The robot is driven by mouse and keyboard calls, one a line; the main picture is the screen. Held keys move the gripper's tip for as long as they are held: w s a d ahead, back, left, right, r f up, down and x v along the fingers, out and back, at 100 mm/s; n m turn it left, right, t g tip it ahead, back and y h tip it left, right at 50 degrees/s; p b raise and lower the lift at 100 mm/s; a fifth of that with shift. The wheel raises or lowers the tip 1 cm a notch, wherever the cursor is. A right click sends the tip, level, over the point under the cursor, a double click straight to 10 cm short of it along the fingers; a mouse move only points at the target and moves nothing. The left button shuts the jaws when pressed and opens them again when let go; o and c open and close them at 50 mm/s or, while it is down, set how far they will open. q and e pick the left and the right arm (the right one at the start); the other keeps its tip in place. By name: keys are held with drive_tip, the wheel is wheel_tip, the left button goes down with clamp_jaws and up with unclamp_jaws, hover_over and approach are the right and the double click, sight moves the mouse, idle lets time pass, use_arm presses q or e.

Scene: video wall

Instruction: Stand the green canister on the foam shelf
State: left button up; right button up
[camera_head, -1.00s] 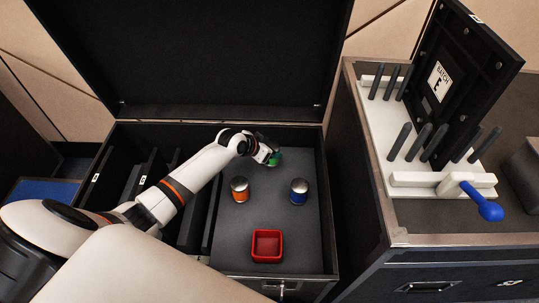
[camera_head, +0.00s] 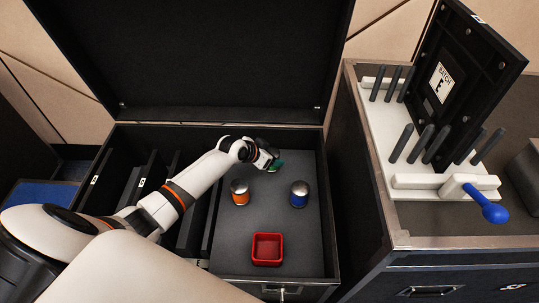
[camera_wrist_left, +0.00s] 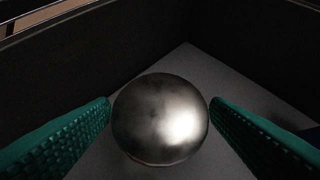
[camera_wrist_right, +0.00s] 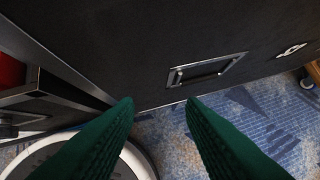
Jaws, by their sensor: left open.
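A canister with a domed silver lid (camera_wrist_left: 160,120) stands between my left gripper's (camera_wrist_left: 160,125) two spread green-padded fingers, with the grey foam below it. Its body colour is hidden in the left wrist view. In the head view, my left gripper (camera_head: 271,163) is low over the far part of the grey foam shelf (camera_head: 290,235) inside the black case. The green there may be canister or finger pad; I cannot tell which. My right gripper (camera_wrist_right: 160,105) is open and empty, above blue carpet beside a black case front.
An orange canister (camera_head: 240,193) and a blue canister (camera_head: 299,195) stand on the foam, with a red square tray (camera_head: 267,250) nearer. Black dividers (camera_head: 150,178) fill the case's left side. A white rack (camera_head: 400,160) with dark pegs stands on the right-hand case.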

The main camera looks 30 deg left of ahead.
drive_tip(key=s+d+g+p, duration=0.1)
drive_tip(key=s+g+p, duration=0.2)
drive_tip(key=s, duration=0.2)
use_arm(q)
drive_tip(key=p+v, duration=0.2)
drive_tip(key=v, duration=1)
drive_tip(key=s+d+f+g, duration=0.2)
drive_tip(key=s+d+f, duration=0.3)
drive_tip(key=s+d, duration=0.4)
drive_tip(key=s+d+r+n+g+y, duration=0.1)
drive_tip(key=s+d+g+y, duration=0.1)
drive_tip(key=s, duration=1.3)
drive_tip(key=shift+s+d+r+n+g+y, duration=0.2)
drive_tip(key=shift+s+d+n+g+y, duration=0.15)
drive_tip(key=shift+g, duration=0.35)
use_arm(e)
drive_tip(key=shift+h, duration=0.4)
drive_tip(key=x, duration=0.4)
drive_tip(key=shift+w+d+f, duration=0.15)
drive_tip(key=shift+w+f, duration=0.05)
use_arm(q)
drive_tip(key=shift+w, duration=0.1)
